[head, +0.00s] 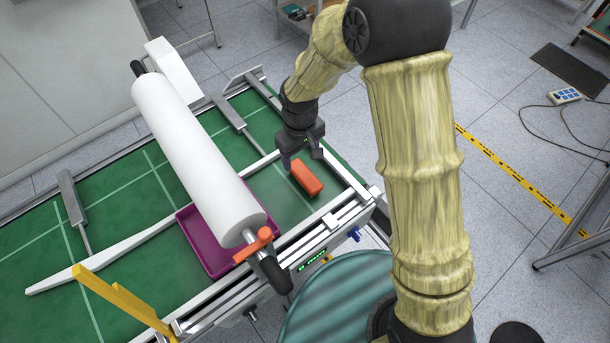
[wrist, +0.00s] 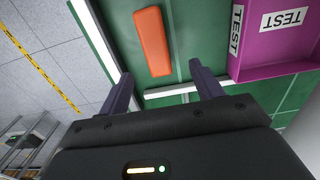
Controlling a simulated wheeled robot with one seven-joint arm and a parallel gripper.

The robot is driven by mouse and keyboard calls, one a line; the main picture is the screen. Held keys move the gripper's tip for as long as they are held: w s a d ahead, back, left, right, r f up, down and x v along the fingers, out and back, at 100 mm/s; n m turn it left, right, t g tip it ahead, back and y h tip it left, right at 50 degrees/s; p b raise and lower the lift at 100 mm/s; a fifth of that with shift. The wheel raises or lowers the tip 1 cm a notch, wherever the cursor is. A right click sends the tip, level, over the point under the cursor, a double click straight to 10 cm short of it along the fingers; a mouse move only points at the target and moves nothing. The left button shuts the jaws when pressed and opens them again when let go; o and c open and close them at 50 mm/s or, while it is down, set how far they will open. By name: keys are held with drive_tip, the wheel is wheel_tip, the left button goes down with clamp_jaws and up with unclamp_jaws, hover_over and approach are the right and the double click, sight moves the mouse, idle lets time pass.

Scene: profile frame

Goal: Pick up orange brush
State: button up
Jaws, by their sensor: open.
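The orange brush (head: 307,178) looks like a plain orange block lying on the green table top, near the table's right edge. In the wrist view the orange brush (wrist: 153,42) lies lengthwise just beyond the fingertips, between their lines. My gripper (head: 302,158) is open and empty, pointing down just behind the brush. Its two fingers also show in the wrist view (wrist: 162,76), apart from the brush. The brush's underside is hidden.
A purple tray (head: 198,250) labelled TEST stands left of the brush, under a large white roll (head: 190,150). Another orange piece (head: 252,246) sits at the roll's near end. White rails (head: 340,172) border the green table top (head: 140,275).

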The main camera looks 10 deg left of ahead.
sight(305, 175)
wheel_tip(305, 175, down, 6)
drive_tip(key=shift+r+p, duration=0.2)
drive_tip(key=shift+p, duration=0.25)
drive_tip(key=shift+d+f+p, duration=0.25)
drive_tip(key=shift+f+p, duration=0.1)
drive_tip(key=shift+f, duration=0.15)
drive_tip(key=f, duration=0.1)
drive_tip(key=f+p, duration=0.1)
drive_tip(key=f, duration=0.1)
drive_tip(key=shift+d, duration=0.3)
drive_tip(key=shift+w+f, duration=0.1)
drive_tip(key=shift+f, duration=0.5)
drive_tip(key=shift+a, duration=0.1)
drive_tip(key=c, duration=1.1)
